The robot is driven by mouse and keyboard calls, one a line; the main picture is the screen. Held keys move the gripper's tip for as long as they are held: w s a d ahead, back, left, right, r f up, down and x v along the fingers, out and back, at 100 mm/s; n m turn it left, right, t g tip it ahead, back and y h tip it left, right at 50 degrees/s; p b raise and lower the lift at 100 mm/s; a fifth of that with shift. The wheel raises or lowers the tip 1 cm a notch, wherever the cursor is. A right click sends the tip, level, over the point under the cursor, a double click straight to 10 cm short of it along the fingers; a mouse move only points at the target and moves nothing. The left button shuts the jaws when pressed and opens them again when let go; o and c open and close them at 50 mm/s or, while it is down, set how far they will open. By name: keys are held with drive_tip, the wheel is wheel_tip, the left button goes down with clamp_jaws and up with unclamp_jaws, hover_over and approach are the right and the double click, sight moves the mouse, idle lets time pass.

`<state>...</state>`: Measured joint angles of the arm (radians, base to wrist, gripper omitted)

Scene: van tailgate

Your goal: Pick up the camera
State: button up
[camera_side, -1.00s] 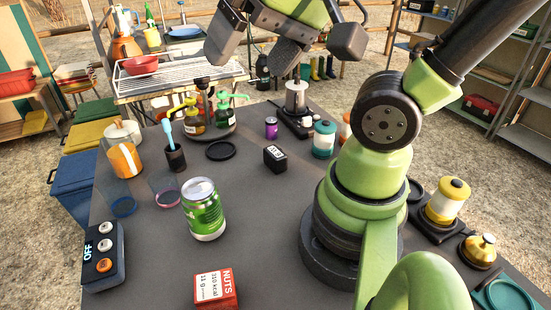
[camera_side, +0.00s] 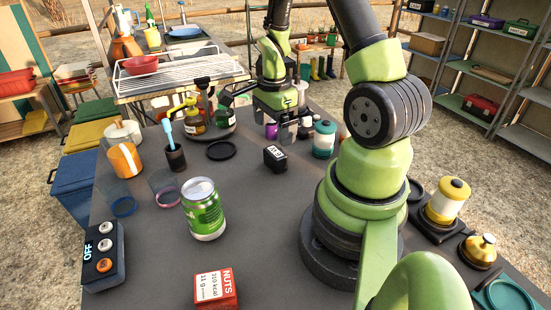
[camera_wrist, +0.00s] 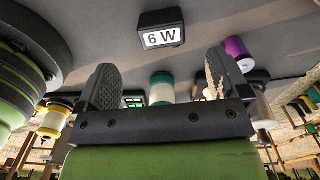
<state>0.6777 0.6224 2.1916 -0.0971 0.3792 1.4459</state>
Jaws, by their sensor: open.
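I cannot make out anything that is clearly a camera. A small black box (camera_side: 275,158) with a white face stands on the dark table, and in the wrist view the face of this black box (camera_wrist: 161,31) reads "6 W". My gripper (camera_side: 294,128) points down over the back of the table, behind and slightly right of the box. In the wrist view my gripper (camera_wrist: 161,85) is open, its two fingers wide apart with nothing held between them. The box lies beyond the fingertips there, not touching them. My gripper partly hides the moka pot and stove behind it.
A teal and white canister (camera_side: 324,139) stands close right of my gripper, and a purple spool (camera_side: 271,130) close left. A bottle carrier (camera_side: 210,124) stands further left. A green can (camera_side: 203,210) and red nuts box (camera_side: 215,289) stand nearer. The table in front of the black box is clear.

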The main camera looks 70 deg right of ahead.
sight(276, 151)
drive_tip(key=f, duration=0.8)
drive_tip(key=shift+d, duration=0.25)
drive_tip(key=shift+c, duration=0.2)
drive_tip(key=c, duration=1)
